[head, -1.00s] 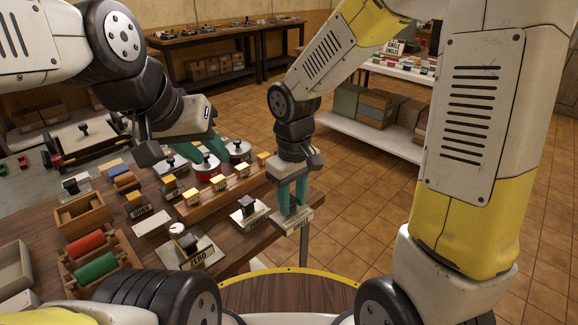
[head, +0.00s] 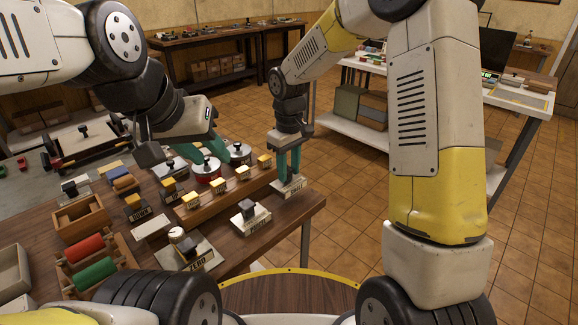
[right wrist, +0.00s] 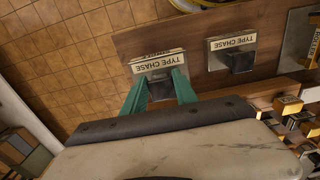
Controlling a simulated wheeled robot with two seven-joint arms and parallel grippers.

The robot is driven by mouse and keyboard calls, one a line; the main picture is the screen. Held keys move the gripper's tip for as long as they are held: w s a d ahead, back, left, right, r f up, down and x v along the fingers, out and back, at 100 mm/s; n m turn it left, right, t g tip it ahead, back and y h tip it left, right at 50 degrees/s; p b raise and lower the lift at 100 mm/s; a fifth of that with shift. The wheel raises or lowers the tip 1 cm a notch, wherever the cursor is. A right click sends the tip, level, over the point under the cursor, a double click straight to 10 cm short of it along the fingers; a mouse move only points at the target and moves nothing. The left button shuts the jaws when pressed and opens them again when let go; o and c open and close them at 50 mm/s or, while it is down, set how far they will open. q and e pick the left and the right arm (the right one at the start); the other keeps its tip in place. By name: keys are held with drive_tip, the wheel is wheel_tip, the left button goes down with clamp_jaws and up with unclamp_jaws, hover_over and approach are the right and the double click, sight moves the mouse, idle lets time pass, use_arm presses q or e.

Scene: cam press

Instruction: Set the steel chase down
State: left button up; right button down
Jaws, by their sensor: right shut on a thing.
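My right gripper (head: 289,172) is shut on a steel chase (head: 289,187), a small plate with a dark knob and a pale label. The chase is at the far right corner of the wooden table (head: 300,212), very low; I cannot tell whether it touches. In the right wrist view the held chase (right wrist: 158,63), labelled TYPE CHASE, is between the green fingers, near the table's edge. A second similar chase (head: 250,219) sits apart on the table, also seen in the right wrist view (right wrist: 234,50). My left gripper (head: 205,150) is over the table's back, its green fingers apart and empty.
A wooden rack with yellow-topped stamps (head: 220,193) stands left of the held chase. Round red-sided pots (head: 207,170) are behind it. A ZERO block (head: 195,250) and rollers (head: 90,258) are nearer. A white shelf (head: 362,140) stands right, across open floor.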

sight(289, 170)
drive_tip(key=shift+w+f, duration=0.3)
drive_tip(key=shift+f, duration=1.45)
drive_tip(key=shift+f, duration=0.15)
drive_tip(key=c, duration=1)
unclamp_jaws()
drive_tip(key=shift+o, duration=0.2)
